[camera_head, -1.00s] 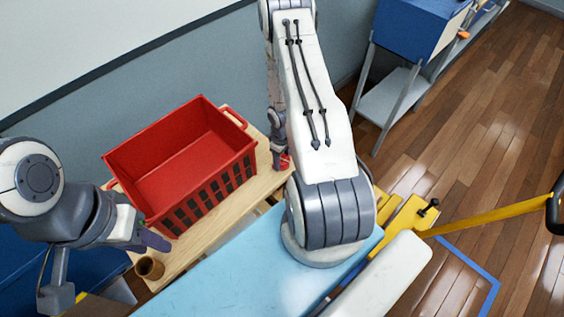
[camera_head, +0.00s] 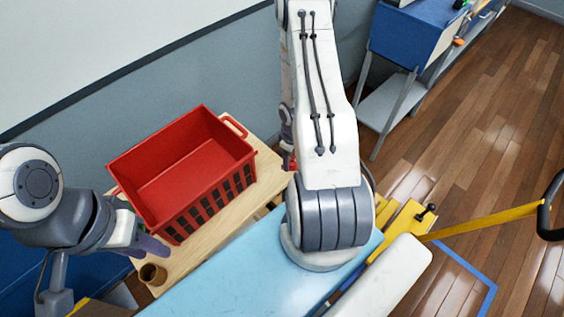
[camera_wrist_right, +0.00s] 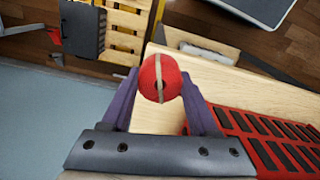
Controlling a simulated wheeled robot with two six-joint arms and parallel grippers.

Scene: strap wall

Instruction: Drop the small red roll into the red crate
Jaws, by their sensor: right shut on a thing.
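The small red roll (camera_wrist_right: 160,70), with a tan band across it, is between the purple fingers of my right gripper (camera_wrist_right: 160,88), which is shut on it. In the head view the roll (camera_head: 292,162) is a small red patch, mostly hidden by my right arm. The red crate (camera_head: 212,202) stands on the wooden table, open at the top, and its visible inside looks empty. In the right wrist view the crate (camera_wrist_right: 268,140) is to the right of the gripper. My left gripper (camera_head: 150,244) is by the crate's front left; its opening is unclear.
A brown cup (camera_head: 152,274) stands on the wooden table (camera_head: 225,215) in front of the crate. A light blue surface (camera_head: 215,270) lies nearer. A wall (camera_head: 90,140) rises behind. A yellow strap (camera_head: 485,222) stretches at the right, with a blue bench (camera_head: 415,35) beyond.

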